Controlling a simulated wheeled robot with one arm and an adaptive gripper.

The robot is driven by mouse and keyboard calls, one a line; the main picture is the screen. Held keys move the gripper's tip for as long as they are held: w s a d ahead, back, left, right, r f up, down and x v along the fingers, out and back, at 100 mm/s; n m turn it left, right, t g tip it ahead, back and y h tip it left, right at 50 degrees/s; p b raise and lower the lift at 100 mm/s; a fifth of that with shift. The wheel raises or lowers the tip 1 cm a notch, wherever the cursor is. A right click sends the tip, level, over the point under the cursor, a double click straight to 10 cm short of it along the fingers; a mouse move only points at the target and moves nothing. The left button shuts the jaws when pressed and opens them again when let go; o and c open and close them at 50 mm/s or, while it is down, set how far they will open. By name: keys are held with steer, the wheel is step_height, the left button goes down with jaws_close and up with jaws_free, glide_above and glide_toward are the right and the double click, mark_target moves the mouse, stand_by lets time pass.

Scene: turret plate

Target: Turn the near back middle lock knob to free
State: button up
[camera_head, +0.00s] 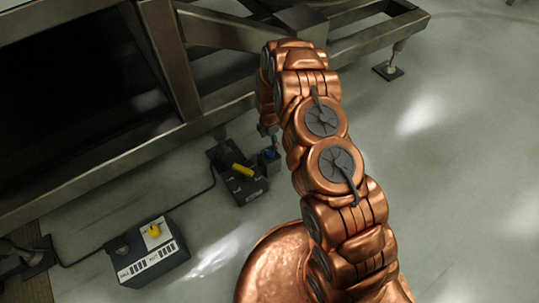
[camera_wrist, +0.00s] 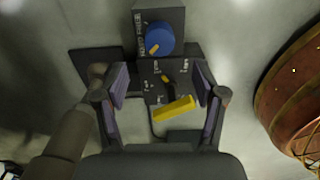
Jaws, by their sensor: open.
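In the wrist view, my gripper (camera_wrist: 161,82) is open, with one finger on each side of a dark box (camera_wrist: 145,70) with white lettering. A blue round knob (camera_wrist: 158,39) with a yellow pointer sits above, beyond the fingertips. Nothing is held. In the head view the yellow handle (camera_head: 242,171) shows left of my arm, which hides most of my gripper.
A second dark box (camera_head: 150,255) with a yellow knob (camera_head: 154,232) stands at lower left in the head view, joined by a cable (camera_head: 140,219). A metal frame (camera_head: 120,155) runs above the boxes. The grey floor at right is open.

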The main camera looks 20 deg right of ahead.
mark_target(269, 151)
steer(key=shift+f+b, duration=1)
steer(key=shift+f, duration=3.25)
steer(key=shift+c, duration=0.4)
steer(key=c, duration=1.1)
steer(key=shift+o, duration=0.2)
